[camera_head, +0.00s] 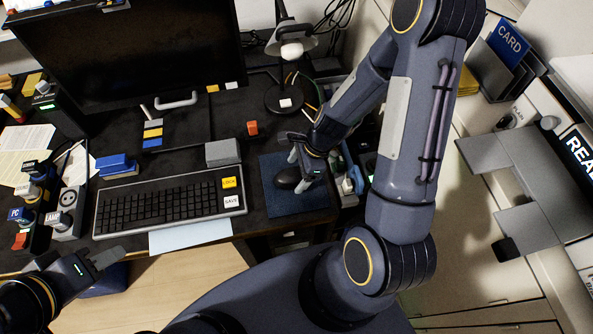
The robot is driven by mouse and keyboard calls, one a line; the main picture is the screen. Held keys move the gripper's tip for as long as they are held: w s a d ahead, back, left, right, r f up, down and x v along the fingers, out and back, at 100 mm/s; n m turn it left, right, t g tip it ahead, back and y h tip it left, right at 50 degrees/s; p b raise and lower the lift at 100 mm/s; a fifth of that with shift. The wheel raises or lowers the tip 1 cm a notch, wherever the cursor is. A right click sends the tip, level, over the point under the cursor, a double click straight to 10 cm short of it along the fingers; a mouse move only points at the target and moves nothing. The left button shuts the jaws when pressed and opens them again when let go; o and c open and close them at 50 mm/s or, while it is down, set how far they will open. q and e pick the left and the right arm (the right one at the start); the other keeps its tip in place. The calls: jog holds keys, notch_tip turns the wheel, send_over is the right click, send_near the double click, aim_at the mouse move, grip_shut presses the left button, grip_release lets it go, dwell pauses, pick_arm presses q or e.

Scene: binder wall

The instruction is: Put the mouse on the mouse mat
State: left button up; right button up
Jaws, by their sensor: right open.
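The black mouse (289,178) is on the dark blue mouse mat (296,204), to the right of the keyboard. My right gripper (302,172) is open just above the mat, with its fingers at the mouse's upper right. Whether the fingers touch the mouse is hard to tell, and part of the mouse is hidden behind them. My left gripper (103,258) is at the lower left, in front of the desk edge and away from the mouse. Its fingers show from the side, so their gap cannot be made out.
A lamp base (288,98) and monitor (120,45) stand at the back. Plugs and a power strip (68,210) are at left. Drawers and a blue card holder (508,48) are at right.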

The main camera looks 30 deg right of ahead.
jog(key=p+v, duration=0.2)
jog(key=v, duration=0.9)
jog(key=s+a+r+n+t, duration=0.1)
jog(key=s+r+n+t, duration=0.1)
jog(key=s+r+n, duration=0.4)
jog(key=s+a+r+n+t, duration=0.2)
jog(key=s+r+n, duration=0.5)
jog(key=r+n, duration=0.3)
jog(key=shift+a+r+n+t, duration=0.3)
jog(key=shift+r+n, duration=0.05)
jog(key=shift+n, duration=1.35)
